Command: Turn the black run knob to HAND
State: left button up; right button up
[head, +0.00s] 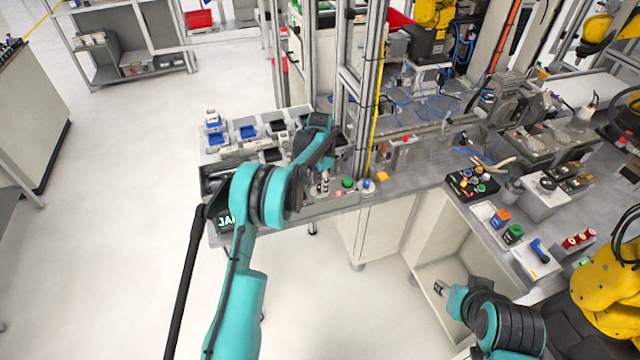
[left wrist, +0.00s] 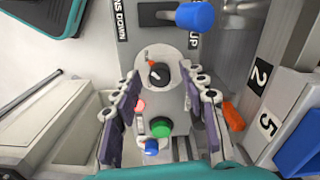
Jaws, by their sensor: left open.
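The black run knob (left wrist: 160,75) sits on a round pale plate on a grey panel in the left wrist view. Its legend is too small to read, so I cannot tell which position it is at. My left gripper (left wrist: 165,108) is open, its two dark-padded fingers spread on either side of the space below the knob, with no visible contact. In the head view my left gripper (head: 322,188) is over the panel at the bench's front edge, where the knob cannot be made out. My right gripper (head: 440,287) is low at the right, away from the panel; its jaws are too small to judge.
A green button (left wrist: 161,127), a reddish button (left wrist: 140,106) and a blue-topped control (left wrist: 151,147) are near my left fingers. A blue-handled lever (left wrist: 188,16) is beyond the knob. An orange part (left wrist: 233,117) lies to the right. A metal frame post (head: 370,100) stands beside my left arm.

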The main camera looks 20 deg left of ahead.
pick_arm(q)
grip_shut()
jog(key=shift+n, duration=0.4)
jog(key=n+b, duration=0.1)
jog(key=n, duration=0.2)
jog(key=shift+n, duration=0.4)
jog(key=n+b, duration=0.1)
jog(key=n, duration=0.3)
jog(key=shift+n, duration=0.3)
jog(key=n, duration=0.4)
jog(key=shift+b, duration=0.35)
jog(key=n, duration=0.4)
jog(key=shift+n, duration=0.3)
